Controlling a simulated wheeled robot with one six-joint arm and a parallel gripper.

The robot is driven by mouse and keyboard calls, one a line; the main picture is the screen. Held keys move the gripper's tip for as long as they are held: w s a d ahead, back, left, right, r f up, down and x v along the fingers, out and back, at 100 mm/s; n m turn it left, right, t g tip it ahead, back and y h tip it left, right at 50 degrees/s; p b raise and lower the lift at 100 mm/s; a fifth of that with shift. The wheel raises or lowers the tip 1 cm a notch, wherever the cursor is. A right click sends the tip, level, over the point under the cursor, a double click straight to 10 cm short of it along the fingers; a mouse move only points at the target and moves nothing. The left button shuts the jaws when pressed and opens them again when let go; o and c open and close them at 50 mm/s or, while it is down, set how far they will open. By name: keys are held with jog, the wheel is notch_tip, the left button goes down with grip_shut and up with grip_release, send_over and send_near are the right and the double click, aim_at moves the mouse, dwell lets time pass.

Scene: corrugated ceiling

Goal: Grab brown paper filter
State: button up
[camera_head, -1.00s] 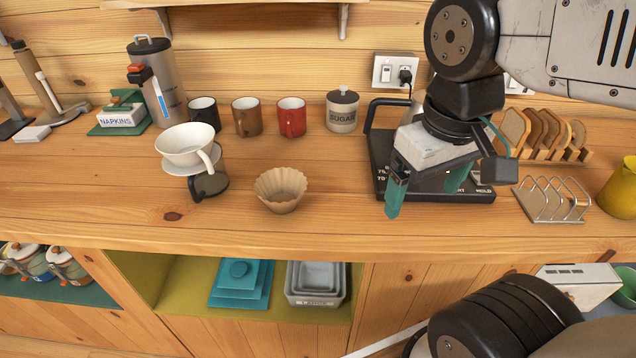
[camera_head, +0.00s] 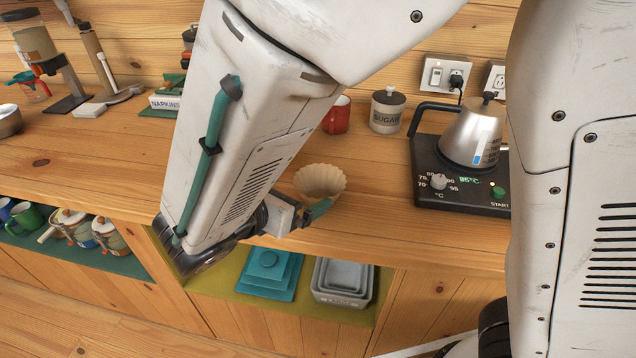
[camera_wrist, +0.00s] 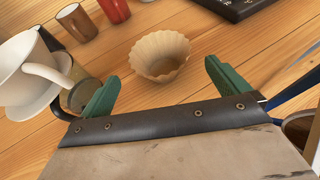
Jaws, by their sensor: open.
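The brown paper filter (camera_head: 320,180) is a fluted, cup-shaped piece standing upright on the wooden counter near its front edge. In the wrist view the filter (camera_wrist: 160,56) lies ahead of the fingers, between their lines and apart from both. My gripper (camera_wrist: 160,88) is open and empty, its two green fingers spread wide. In the head view my gripper (camera_head: 312,212) is at the filter's front side, and my arm hides much of it. The left finger is near the white dripper's glass base in the wrist view.
The white dripper (camera_wrist: 28,75) stands left of the filter. Mugs, including a red mug (camera_head: 337,116), and the sugar jar (camera_head: 387,110) are behind. A kettle (camera_head: 472,135) sits on its black base at right. Shelves lie below the counter's front edge.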

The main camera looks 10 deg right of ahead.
aim_at(314, 183)
jog(key=shift+w+f, duration=0.25)
jog(key=x, duration=0.7)
jog(key=shift+d+r, duration=0.15)
jog(key=c, duration=0.7)
